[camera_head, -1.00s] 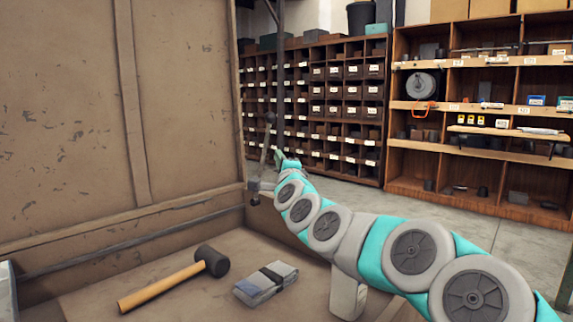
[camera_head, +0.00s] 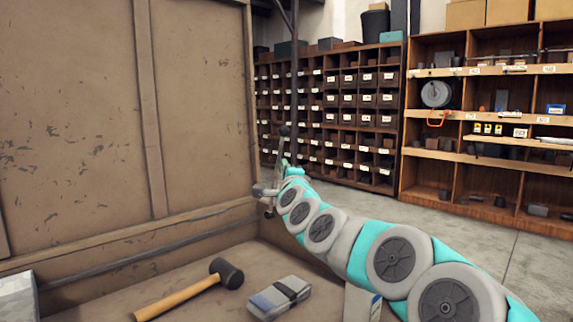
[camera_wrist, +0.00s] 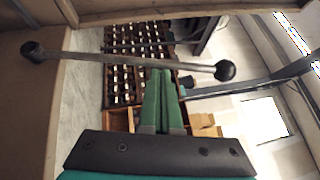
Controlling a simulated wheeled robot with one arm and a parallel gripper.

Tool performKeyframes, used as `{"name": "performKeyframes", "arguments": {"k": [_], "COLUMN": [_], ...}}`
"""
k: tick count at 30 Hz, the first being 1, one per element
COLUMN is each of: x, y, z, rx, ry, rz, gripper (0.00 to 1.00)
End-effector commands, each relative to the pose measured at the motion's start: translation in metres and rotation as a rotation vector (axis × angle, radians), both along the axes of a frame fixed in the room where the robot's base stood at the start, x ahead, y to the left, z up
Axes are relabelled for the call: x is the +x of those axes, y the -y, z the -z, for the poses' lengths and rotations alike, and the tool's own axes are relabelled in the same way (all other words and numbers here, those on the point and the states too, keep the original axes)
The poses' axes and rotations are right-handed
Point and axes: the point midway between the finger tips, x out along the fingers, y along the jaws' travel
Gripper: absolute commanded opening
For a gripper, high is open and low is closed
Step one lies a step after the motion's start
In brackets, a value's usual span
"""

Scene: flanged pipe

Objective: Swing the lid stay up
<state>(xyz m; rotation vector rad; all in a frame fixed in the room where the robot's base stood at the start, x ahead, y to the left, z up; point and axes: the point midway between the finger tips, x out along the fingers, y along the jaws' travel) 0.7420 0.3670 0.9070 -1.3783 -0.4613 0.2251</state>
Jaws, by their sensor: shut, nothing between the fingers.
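The lid stay is a thin metal bar with a dark ball knob at its tip. In the head view the stay (camera_head: 279,155) stands nearly upright at the box's right corner, beside the tall brown lid panel (camera_head: 200,110). In the wrist view the stay (camera_wrist: 130,58) runs across the upper picture, from a dark round end at left to the ball knob (camera_wrist: 225,70). My gripper (camera_wrist: 160,72) is shut and empty, its green fingertips just below the bar; I cannot tell whether they touch it. In the head view my gripper (camera_head: 287,166) is small, close to the stay.
A drawer cabinet (camera_head: 350,110) and an open shelf (camera_head: 480,150) stand behind. Open floor (camera_head: 430,222) lies between the box and the shelves.

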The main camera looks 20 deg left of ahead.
Motion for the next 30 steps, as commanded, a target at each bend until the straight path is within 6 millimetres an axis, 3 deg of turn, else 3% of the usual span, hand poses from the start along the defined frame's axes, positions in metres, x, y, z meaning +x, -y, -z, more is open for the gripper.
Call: {"name": "performKeyframes", "arguments": {"k": [1,10,21,30], "x": [0.002,0.015,0.039,0.052], "y": [-0.003,-0.025,-0.067,-0.088], "z": [-0.008,-0.016,-0.016,-0.015], "rx": [-0.017,-0.075,-0.077,-0.076], "ry": [-0.011,-0.044,-0.047,-0.045], "rz": [0.001,0.000,-0.002,-0.001], "gripper": [0.00,0.00,0.00,0.00]}}
